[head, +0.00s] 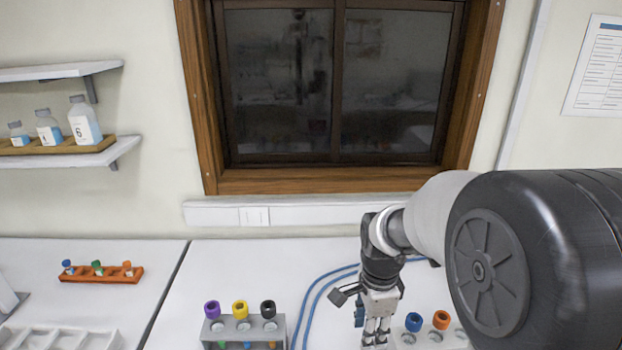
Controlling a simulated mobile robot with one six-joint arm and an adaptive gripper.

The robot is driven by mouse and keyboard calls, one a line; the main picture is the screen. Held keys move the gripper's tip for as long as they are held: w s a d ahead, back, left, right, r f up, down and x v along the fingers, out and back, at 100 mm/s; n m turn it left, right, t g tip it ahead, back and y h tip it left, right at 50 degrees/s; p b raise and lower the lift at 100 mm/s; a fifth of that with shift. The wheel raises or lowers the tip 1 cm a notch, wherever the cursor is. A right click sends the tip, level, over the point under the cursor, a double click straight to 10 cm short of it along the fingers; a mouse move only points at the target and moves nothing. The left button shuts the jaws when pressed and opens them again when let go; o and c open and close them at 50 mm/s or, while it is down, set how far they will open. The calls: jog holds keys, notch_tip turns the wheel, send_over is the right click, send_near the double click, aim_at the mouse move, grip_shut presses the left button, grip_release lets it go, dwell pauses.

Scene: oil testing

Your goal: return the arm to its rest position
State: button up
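My arm reaches in from the right side of the head view, its big dark joint close to the camera. My gripper (376,332) points down over the white bench (230,262), at the left end of a pale rack (447,338) with blue and orange caps. The fingers look slightly apart at the bottom of the view, but their tips are small and partly cut off. I cannot tell whether anything is between them.
A grey rack (214,327) with purple, yellow and black caps stands left of the gripper. Blue tubing (312,297) runs between them. An orange rack (100,275) and a white tray (65,339) are at left. Shelves with bottles (83,122) and a window (335,85) are behind.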

jog(key=s+n+t+b, duration=0.4)
jog(key=s+n+b, duration=0.8)
jog(key=s+n, duration=0.5)
jog(key=s, duration=0.3)
jog(key=shift+s+r, duration=0.15)
jog(key=shift+s, duration=0.25)
jog(key=shift+d, duration=0.15)
